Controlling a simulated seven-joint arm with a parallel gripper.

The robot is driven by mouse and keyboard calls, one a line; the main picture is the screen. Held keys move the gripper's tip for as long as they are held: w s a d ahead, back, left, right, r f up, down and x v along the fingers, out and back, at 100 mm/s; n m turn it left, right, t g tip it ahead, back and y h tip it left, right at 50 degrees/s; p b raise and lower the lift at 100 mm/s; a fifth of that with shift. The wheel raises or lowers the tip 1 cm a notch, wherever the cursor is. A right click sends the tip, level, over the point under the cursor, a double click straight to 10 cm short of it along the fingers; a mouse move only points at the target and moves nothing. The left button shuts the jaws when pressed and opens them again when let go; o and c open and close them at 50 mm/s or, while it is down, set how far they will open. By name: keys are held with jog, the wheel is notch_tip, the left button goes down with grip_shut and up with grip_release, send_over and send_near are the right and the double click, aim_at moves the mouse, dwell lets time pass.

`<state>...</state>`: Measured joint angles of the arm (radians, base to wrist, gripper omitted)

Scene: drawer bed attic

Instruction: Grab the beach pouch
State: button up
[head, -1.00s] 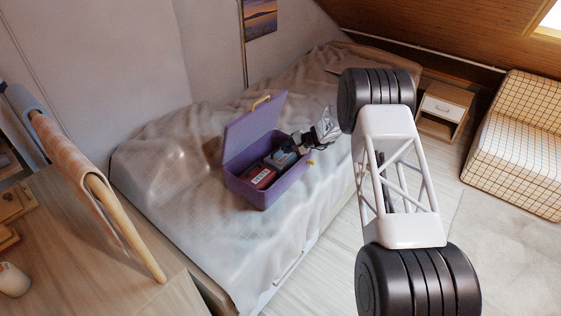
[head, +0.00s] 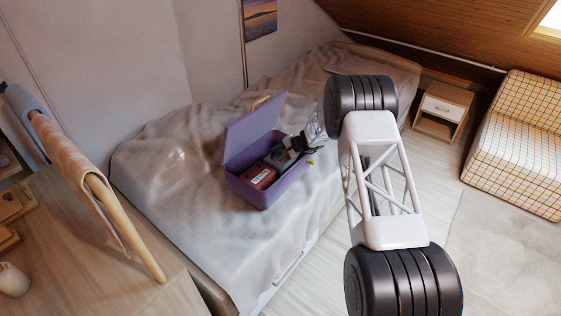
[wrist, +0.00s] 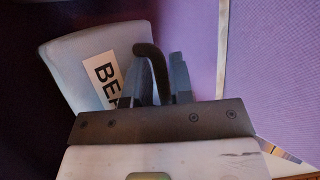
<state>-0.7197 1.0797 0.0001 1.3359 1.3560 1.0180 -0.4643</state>
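An open purple box (head: 267,196) sits on the bed. A blue-grey pouch (wrist: 75,62) with a white label starting "BE" lies at left in the wrist view; the label's rest is hidden. A dark curved strap or loop (wrist: 151,60) stands by its right edge. My gripper (wrist: 155,78) has its fingers parted, with the loop between them; I see no clear pinch. In the head view my gripper (head: 290,152) reaches into the right part of the box and mostly covers the pouch there. A red pouch (head: 258,178) with a white label lies at the box's left.
The box's purple lid (head: 252,128) stands open at the back, and a purple wall (wrist: 275,65) is close on the right in the wrist view. The rumpled bed (head: 180,190) around the box is clear. A wooden desk (head: 90,260) stands at the left front.

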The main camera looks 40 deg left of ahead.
grip_shut()
jog(key=shift+r, duration=0.15)
notch_tip(320, 180, up, 10)
dwell(1.0)
dwell(0.5)
